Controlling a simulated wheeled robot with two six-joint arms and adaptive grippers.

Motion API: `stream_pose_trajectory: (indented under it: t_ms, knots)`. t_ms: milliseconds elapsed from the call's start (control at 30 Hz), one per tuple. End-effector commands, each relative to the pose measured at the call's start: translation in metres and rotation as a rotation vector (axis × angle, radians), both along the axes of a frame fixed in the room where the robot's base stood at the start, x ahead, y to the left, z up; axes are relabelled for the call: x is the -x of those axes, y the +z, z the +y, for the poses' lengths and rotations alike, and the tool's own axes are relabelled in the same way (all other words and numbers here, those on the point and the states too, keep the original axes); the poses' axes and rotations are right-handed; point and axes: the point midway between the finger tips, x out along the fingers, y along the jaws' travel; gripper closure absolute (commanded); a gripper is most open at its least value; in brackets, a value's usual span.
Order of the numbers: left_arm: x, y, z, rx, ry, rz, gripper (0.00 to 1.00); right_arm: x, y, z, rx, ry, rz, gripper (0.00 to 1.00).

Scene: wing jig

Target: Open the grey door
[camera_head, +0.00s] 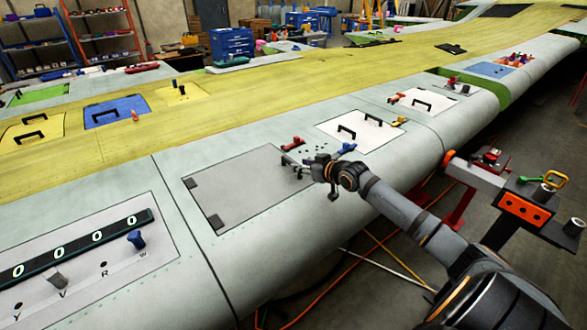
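The grey door (240,187) is a flat square panel in the pale wing skin, left of the middle of the head view. It lies flush and looks closed. Two dark hinge plates sit along its left edge. A dark handle (291,163) shows near its upper right corner, partly hidden by my gripper. My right gripper (312,166) is at the door's right edge, next to the handle. The fingers are small and dark here, so I cannot tell whether they are open or shut, or whether they touch the handle. My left gripper is not in view.
A red clamp (293,144) and a blue clamp (347,149) lie just beyond the door. A white door (360,131) with black handles is further back. A counter panel with a blue knob (136,239) is at lower left. A tool stand (525,208) is at right.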

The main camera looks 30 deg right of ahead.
Motion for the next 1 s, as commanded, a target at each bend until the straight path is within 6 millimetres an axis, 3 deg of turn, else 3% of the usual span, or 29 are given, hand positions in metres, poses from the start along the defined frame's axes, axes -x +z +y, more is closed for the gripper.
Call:
stream_pose_trajectory:
  t_ms: [67, 167, 467, 667, 900, 1000]
  knots:
    - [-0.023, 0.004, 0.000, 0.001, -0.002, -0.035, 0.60, -0.014, -0.003, 0.000, -0.007, -0.007, -0.004, 0.64]
    - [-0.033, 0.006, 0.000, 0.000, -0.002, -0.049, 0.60, -0.027, -0.009, 0.004, -0.006, 0.000, -0.001, 0.64]
    - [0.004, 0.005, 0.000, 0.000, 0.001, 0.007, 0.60, -0.048, -0.020, 0.003, 0.002, 0.000, 0.001, 0.64]
    - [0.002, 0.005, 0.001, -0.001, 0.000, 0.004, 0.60, -0.048, -0.020, 0.003, 0.004, -0.001, 0.002, 0.64]
    - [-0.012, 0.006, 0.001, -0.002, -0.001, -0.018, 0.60, -0.048, -0.020, 0.003, 0.004, -0.001, 0.002, 0.97]
    - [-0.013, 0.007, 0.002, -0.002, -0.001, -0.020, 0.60, -0.048, -0.020, 0.003, 0.004, -0.001, 0.002, 1.00]
